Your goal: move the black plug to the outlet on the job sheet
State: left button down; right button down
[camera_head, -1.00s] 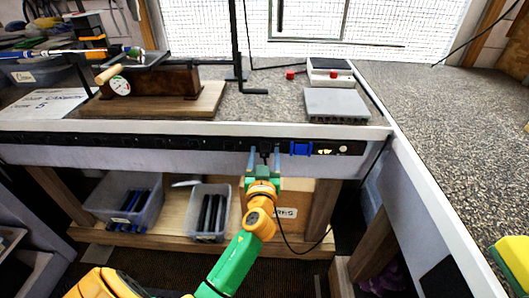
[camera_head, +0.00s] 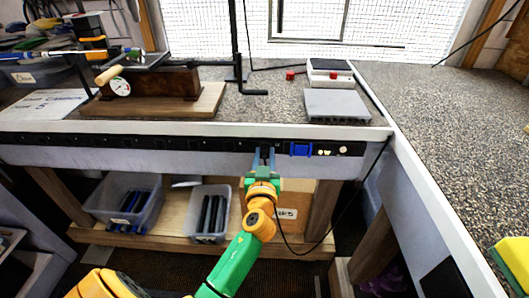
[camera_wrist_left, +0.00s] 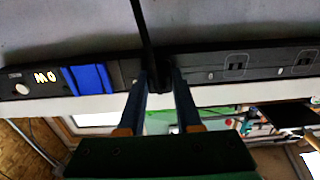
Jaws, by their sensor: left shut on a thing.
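The black plug (camera_wrist_left: 158,84) sits between the fingers of my left gripper, up against the black outlet strip (camera_wrist_left: 268,66); whether it is fully seated is hard to tell. Its black cord runs upward in the left wrist view. My left gripper (camera_head: 264,158) is shut on the plug at the strip (camera_head: 190,143) along the bench's front edge, just left of a blue piece (camera_head: 301,149) on the strip. The blue piece also shows in the left wrist view (camera_wrist_left: 88,79). The job sheet (camera_head: 42,104) lies at the bench's left; its writing is unreadable. My right gripper is not in view.
A wooden stand with a gauge (camera_head: 150,98), a grey box (camera_head: 336,104) and a white device with a red button (camera_head: 330,70) stand on the bench. Two bins (camera_head: 125,198) (camera_head: 209,213) sit on the shelf below. A black cord (camera_head: 352,205) loops right of my left arm.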

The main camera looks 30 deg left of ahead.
aim_at(264, 158)
pick_arm(q)
jog(key=shift+s, duration=0.1)
dwell(0.8)
jog(key=v, duration=0.5)
jog(key=shift+s+d, duration=0.2)
jog(key=shift+s, duration=0.15)
dwell(0.7)
dwell(0.3)
